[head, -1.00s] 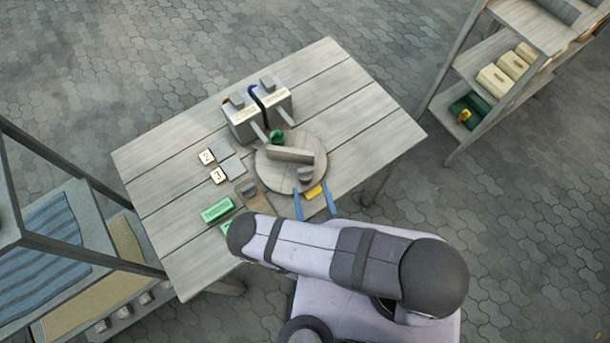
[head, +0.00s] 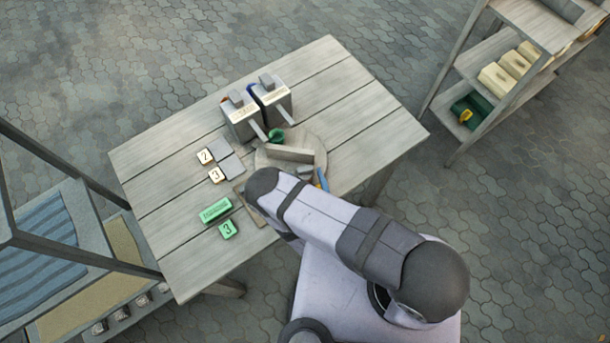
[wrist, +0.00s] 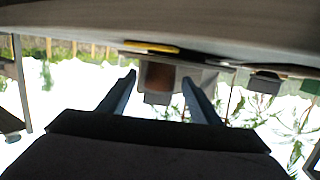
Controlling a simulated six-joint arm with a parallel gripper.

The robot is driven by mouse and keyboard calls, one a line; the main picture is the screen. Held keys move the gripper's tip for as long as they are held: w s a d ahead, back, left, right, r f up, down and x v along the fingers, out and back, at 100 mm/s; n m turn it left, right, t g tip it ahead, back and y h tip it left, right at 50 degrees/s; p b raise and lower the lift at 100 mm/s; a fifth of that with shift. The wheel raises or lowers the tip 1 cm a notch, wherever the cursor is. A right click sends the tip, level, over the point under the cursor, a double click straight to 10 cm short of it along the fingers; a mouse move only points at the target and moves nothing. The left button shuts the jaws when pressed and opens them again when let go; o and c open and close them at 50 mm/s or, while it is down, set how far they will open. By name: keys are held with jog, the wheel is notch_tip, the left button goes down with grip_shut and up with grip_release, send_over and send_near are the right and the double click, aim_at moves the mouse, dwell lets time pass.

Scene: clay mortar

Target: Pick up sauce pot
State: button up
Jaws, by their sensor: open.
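My gripper (wrist: 159,77) is open; its two blue fingers reach forward in the wrist view. A grey block-like thing with a brown face (wrist: 157,76) shows between the fingertips, and I cannot tell whether they touch it. In the head view a blue finger (head: 321,178) shows at the near right edge of the round board (head: 319,150), beside a small grey piece (head: 304,170). My arm hides the rest of the gripper there. A small green round pot (head: 276,135) stands at the board's far side. I cannot tell for sure which thing is the sauce pot.
Two grey boxes with handles (head: 242,124) stand behind the board. Number tiles (head: 216,175), a green block (head: 215,210) and a green tile (head: 228,229) lie left. A long block (head: 290,154) lies on the board. The table's right side (head: 370,125) is clear.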

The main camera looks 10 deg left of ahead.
jog(key=shift+w, duration=0.1)
jog(key=shift+c, duration=0.2)
jog(key=c, duration=1.3)
jog(key=shift+c, duration=0.2)
jog(key=shift+r, duration=0.15)
notch_tip(320, 180, up, 10)
jog(key=p, duration=0.8)
jog(key=shift+w+a, duration=0.1)
